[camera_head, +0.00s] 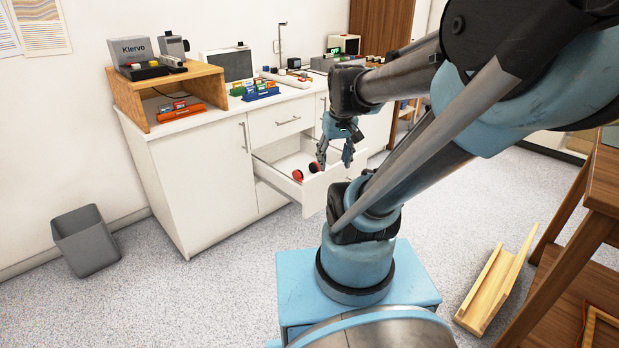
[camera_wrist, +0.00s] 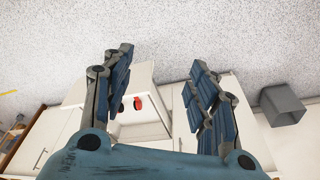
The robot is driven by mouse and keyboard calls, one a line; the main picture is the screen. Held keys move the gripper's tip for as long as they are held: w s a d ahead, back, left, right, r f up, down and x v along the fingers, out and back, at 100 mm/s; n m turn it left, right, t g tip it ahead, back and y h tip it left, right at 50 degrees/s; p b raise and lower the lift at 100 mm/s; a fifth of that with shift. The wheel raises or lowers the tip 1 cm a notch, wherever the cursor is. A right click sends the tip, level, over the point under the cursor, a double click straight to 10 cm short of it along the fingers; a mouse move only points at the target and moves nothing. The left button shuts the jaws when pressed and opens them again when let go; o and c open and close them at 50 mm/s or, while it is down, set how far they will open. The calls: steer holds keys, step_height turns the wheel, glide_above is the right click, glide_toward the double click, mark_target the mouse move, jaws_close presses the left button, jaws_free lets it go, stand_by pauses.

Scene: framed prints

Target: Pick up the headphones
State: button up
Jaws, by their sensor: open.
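The headphones (camera_head: 305,172), red and black, lie in an open white drawer (camera_head: 318,191) of the cabinet. In the wrist view the red part of the headphones (camera_wrist: 138,103) shows between my fingers, nearer the left one, with the drawer around it. My gripper (camera_head: 335,160) hangs by the drawer, just right of the headphones in the head view. Its fingers are spread wide and empty in the wrist view (camera_wrist: 165,75). I cannot tell the exact gap between the fingertips and the headphones.
The white cabinet (camera_head: 190,180) bears a wooden stand (camera_head: 150,102), a blue rack (camera_head: 258,92) and several devices. A grey bin (camera_head: 85,240) stands on the floor at left. A wooden trough (camera_head: 495,283) lies at right beside a brown table (camera_head: 606,175). The floor before the cabinet is clear.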

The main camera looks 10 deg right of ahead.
steer(key=w+r+n, duration=0.2)
steer(key=w, duration=1.4)
steer(key=n+t+y, duration=0.1)
steer(key=n+y, duration=0.1)
steer(key=n, duration=0.2)
glide_above(301, 176)
steer(key=s+d, duration=0.4)
steer(key=s, duration=0.1)
step_height(301, 176, down, 30)
steer(key=x, duration=1.8)
steer(key=shift+w+a+r, duration=0.1)
steer(key=shift+w+a, duration=0.05)
steer(key=shift+w, duration=0.1)
steer(key=shift+c, duration=0.5)
steer(key=c, duration=1.2)
